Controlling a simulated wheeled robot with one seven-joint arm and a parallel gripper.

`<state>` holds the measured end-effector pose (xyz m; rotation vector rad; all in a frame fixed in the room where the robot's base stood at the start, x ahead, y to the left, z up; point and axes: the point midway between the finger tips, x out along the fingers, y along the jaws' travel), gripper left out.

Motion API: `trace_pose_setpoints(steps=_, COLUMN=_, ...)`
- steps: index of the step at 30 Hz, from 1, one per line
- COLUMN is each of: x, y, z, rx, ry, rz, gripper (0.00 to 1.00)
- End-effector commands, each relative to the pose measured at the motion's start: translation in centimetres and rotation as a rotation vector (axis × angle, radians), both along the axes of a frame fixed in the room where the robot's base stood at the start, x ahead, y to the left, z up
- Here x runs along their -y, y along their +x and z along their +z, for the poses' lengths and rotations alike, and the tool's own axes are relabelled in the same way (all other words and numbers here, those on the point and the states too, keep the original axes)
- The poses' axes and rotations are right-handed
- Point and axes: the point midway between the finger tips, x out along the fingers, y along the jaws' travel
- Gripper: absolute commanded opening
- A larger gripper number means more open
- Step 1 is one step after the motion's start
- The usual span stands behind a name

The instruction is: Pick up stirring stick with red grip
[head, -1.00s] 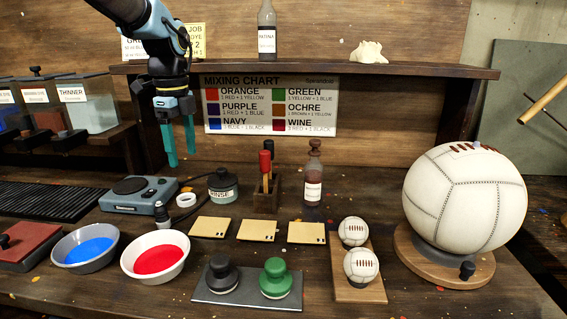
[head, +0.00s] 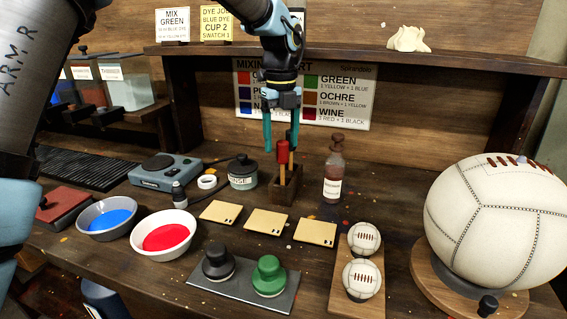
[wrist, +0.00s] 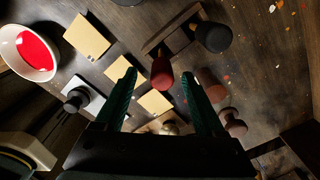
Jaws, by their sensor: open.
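The stirring stick with the red grip (head: 284,151) stands upright in a small dark wooden holder (head: 286,188); its grip also shows in the wrist view (wrist: 162,74). A second stick with a black grip (wrist: 214,36) stands in the same holder and is mostly hidden behind my right finger in the head view. My gripper (head: 280,146) is open and empty, pointing down over the holder. In the wrist view the red grip appears between my fingertips; I cannot tell whether the fingers touch it.
A brown bottle (head: 333,172) stands close right of the holder, and a dark rinse jar (head: 243,173) stands to its left. Pale swatches (head: 266,221) lie in front. A shelf (head: 350,57) runs behind my arm. A large ball (head: 495,215) stands at right.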

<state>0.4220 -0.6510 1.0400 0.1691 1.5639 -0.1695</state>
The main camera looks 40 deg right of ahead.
Motion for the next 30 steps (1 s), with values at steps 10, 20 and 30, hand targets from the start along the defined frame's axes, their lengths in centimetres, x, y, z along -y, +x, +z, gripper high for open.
trace_pose_setpoints(steps=10, x=0.2, y=-0.3, z=-4.4, rx=-0.001, ry=0.002, rz=0.0, gripper=0.71)
trace_pose_setpoints(steps=20, x=0.3, y=-0.3, z=-5.1, rx=0.0, ry=0.0, rz=0.001, gripper=0.69)
trace_pose_setpoints(steps=30, x=0.3, y=-0.2, z=-5.0, rx=0.0, ry=0.0, rz=0.001, gripper=0.31)
